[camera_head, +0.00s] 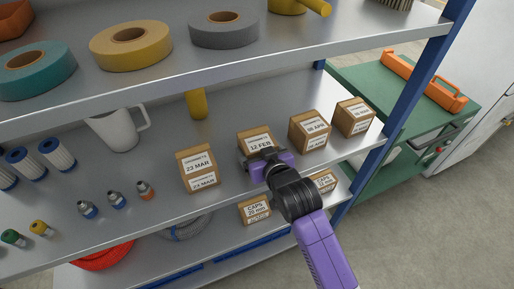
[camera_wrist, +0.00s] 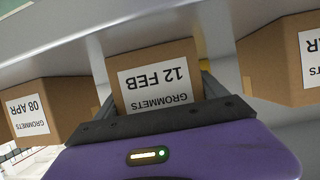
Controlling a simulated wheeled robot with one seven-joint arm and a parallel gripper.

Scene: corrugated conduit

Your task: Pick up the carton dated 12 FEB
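The carton dated 12 FEB (camera_head: 258,141) is a brown box with a white label, standing on the middle shelf between the 23 MAR carton and the 08 APR carton. My gripper (camera_head: 266,160) is right in front of it and hides its lower part in the head view. In the wrist view, the 12 FEB carton (camera_wrist: 157,80) appears upside down, with my gripper (camera_wrist: 160,105) around it, one dark finger at each side. The fingers are spread apart; I cannot see whether they touch the carton.
The 23 MAR carton (camera_head: 198,169) stands to the left, the 08 APR carton (camera_head: 309,131) close on the right, and another carton (camera_head: 353,117) beyond it. The upper shelf (camera_head: 200,70) overhangs from above. A white mug (camera_head: 117,130) stands further left.

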